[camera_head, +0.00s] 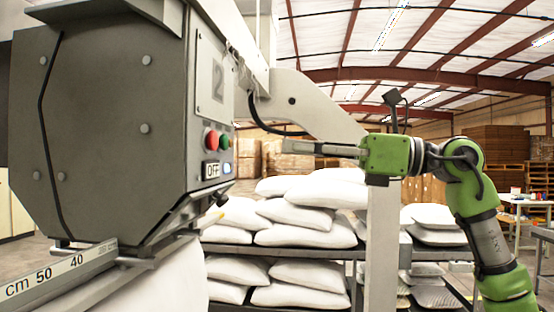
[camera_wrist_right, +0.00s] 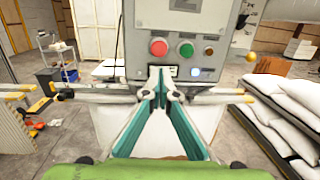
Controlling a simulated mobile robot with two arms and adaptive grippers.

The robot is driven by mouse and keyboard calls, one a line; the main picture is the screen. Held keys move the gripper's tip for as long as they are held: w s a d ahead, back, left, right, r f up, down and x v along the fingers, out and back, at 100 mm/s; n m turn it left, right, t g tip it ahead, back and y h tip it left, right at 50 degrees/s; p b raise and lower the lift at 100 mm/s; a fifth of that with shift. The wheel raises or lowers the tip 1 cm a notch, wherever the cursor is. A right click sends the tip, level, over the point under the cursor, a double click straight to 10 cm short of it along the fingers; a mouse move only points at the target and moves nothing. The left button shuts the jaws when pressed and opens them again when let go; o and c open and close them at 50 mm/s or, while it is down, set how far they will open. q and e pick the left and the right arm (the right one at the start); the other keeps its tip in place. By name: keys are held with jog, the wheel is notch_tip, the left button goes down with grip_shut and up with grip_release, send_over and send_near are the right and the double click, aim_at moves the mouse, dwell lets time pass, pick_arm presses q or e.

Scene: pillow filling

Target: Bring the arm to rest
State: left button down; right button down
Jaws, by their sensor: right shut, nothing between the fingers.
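My right arm (camera_head: 492,235) is green and grey and comes up from the lower right in the head view. My right gripper (camera_head: 290,147) is raised and points left toward the grey filling machine (camera_head: 110,120). In the right wrist view, its two teal fingers (camera_wrist_right: 160,75) meet at the tips, shut with nothing between them. Behind them is the machine's panel, with a red button (camera_wrist_right: 158,47) and a green button (camera_wrist_right: 186,49). The head view also shows the red button (camera_head: 211,139), the green button (camera_head: 224,142) and an "OFF" label (camera_head: 212,170). My left gripper is out of view.
A shelf rack (camera_head: 285,250) with stacked white pillows (camera_head: 305,215) stands behind my right gripper. A table (camera_head: 525,202) stands at the far right.

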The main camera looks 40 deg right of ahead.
jog(key=shift+s+d+r, duration=0.1)
jog(key=shift+s+d, duration=0.15)
jog(key=shift+s, duration=0.15)
